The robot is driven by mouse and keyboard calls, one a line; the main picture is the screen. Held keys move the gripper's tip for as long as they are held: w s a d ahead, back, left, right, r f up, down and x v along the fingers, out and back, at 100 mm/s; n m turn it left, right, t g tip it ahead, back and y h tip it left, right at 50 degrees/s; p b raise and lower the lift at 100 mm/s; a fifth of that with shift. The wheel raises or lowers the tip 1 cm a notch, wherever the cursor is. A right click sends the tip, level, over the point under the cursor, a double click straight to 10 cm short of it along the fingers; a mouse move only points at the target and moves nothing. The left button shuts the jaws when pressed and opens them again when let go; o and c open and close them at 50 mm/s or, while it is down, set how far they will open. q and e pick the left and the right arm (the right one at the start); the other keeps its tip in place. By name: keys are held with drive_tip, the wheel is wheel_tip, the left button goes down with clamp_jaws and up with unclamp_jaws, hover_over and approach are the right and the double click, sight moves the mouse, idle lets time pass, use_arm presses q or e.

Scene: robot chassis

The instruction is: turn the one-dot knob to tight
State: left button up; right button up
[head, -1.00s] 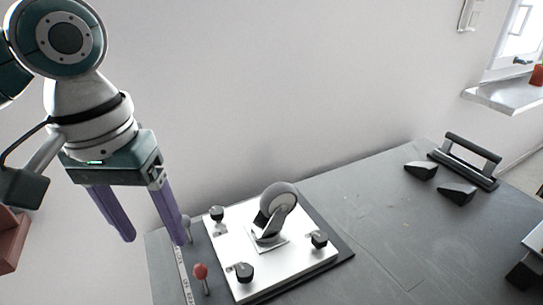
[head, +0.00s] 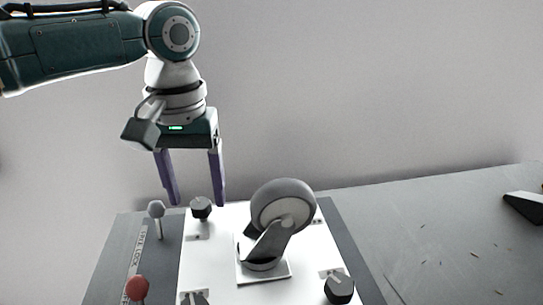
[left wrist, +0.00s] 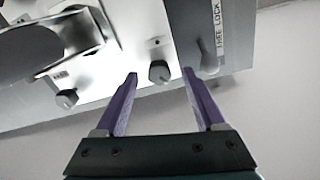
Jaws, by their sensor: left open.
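The one-dot knob (head: 201,207) is a small dark knob at the back left corner of the white plate (head: 215,262). A small label with what looks like a single dot lies in front of it. It also shows in the left wrist view (left wrist: 159,74). My left gripper (head: 197,203) points down at this knob with its purple fingers open. In the left wrist view the knob appears between the two fingertips, with a gap on each side. I cannot tell how far above it they are.
A caster wheel (head: 284,205) stands mid-plate. Other dark knobs sit at the front left (head: 197,298) and front right (head: 339,289); another shows in the left wrist view (left wrist: 66,98). Grey-topped (head: 156,209) and red-topped (head: 137,287) levers stand left.

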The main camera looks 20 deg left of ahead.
use_arm(q)
drive_tip(key=shift+f, duration=0.8)
clamp_jaws()
